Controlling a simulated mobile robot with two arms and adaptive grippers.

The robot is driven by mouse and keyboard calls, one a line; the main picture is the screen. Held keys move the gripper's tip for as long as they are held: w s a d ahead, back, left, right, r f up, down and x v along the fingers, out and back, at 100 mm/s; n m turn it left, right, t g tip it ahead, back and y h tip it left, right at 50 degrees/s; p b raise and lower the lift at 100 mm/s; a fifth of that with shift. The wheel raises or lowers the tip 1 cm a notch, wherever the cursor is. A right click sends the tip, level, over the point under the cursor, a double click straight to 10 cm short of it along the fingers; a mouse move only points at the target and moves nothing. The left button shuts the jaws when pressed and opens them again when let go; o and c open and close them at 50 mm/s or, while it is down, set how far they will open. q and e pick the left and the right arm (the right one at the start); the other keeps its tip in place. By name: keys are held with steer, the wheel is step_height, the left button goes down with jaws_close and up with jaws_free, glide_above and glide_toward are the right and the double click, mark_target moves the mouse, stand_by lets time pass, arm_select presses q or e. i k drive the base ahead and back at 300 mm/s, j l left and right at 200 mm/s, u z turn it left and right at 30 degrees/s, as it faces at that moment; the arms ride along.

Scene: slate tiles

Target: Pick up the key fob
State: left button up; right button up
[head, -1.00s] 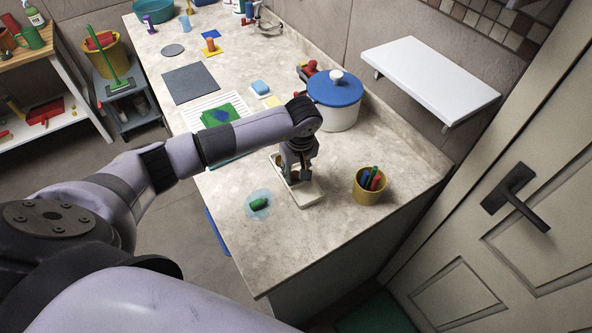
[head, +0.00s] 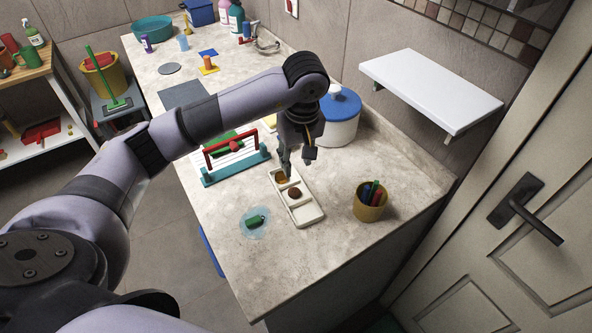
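A small green item (head: 256,220), which looks like the key fob, lies on a pale blue round dish (head: 246,230) near the counter's front left edge. A white divided tray (head: 308,215) lies to its right, with a brown round item (head: 294,193) in the middle compartment and an amber item (head: 281,179) in the far one. My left gripper (head: 297,163) points down over the tray's far end. Its fingers look apart, with nothing visible between them. The green item is to the left of and nearer than this gripper, not touched by it. My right gripper is out of view.
A yellow cup (head: 368,203) with several coloured sticks stands right of the tray. A white pot with a blue lid (head: 340,105) is behind my gripper. A red and teal rack (head: 236,166) stands left of the tray. A white shelf (head: 430,90) juts from the wall.

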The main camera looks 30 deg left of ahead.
mark_target(250, 223)
steer(key=u, duration=1.25)
